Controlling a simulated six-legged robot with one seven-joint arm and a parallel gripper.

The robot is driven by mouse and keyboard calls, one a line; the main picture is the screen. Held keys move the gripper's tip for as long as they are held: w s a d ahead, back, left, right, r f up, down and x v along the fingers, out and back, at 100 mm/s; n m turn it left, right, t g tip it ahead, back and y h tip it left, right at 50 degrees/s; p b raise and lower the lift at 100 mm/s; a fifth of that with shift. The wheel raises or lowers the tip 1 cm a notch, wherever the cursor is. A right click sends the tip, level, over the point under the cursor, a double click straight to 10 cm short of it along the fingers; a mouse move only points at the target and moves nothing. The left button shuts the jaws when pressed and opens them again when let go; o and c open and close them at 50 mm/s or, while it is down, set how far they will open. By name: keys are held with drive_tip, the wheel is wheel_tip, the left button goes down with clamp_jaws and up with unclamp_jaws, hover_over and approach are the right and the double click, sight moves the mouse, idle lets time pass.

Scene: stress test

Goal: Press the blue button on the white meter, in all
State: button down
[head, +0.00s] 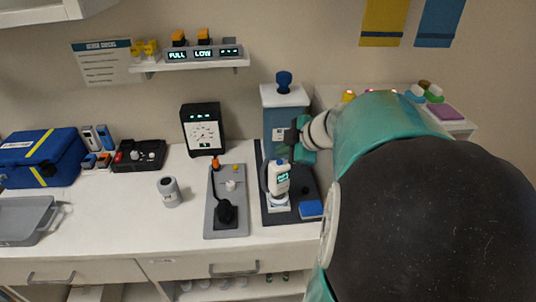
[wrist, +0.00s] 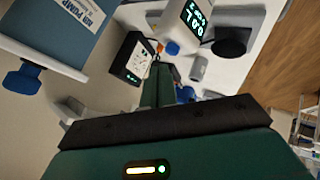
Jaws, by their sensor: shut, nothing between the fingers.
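The white meter (head: 281,178) stands upright on the dark mat in the head view, its lit display near the top. In the wrist view the white meter (wrist: 222,20) is at the top, its display turned sideways. A blue button (wrist: 171,48) shows on the meter's near end there. My gripper (head: 293,136) is shut and empty, just above the meter in the head view. Its closed fingers (wrist: 157,80) point toward the meter in the wrist view, just below the button. I cannot tell the exact gap. The button is not clear in the head view.
A blue pump box (head: 284,97) with a blue knob stands behind the meter. A grey lever panel (head: 238,180) lies to its left, with a black gauge (head: 202,130) behind. A blue block (head: 311,209) lies at the mat's front right.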

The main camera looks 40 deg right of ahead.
wheel_tip(320, 180, up, 5)
drive_tip(key=shift+f, duration=0.1)
idle(0.4)
idle(0.7)
drive_tip(key=s+a+f+m+g, duration=0.1)
drive_tip(key=s+a+m, duration=0.2)
drive_tip(key=a, duration=0.6)
drive_tip(key=s+a+f+m+g, duration=0.1)
drive_tip(key=s+a+m, duration=0.2)
drive_tip(key=a, duration=0.6)
drive_tip(key=s+a+f+m+g+h, duration=0.1)
drive_tip(key=s+a+m, duration=0.2)
drive_tip(key=a, duration=0.6)
drive_tip(key=shift+s+m+g, duration=0.3)
drive_tip(key=shift+s+m, duration=0.05)
drive_tip(key=shift+m, duration=0.45)
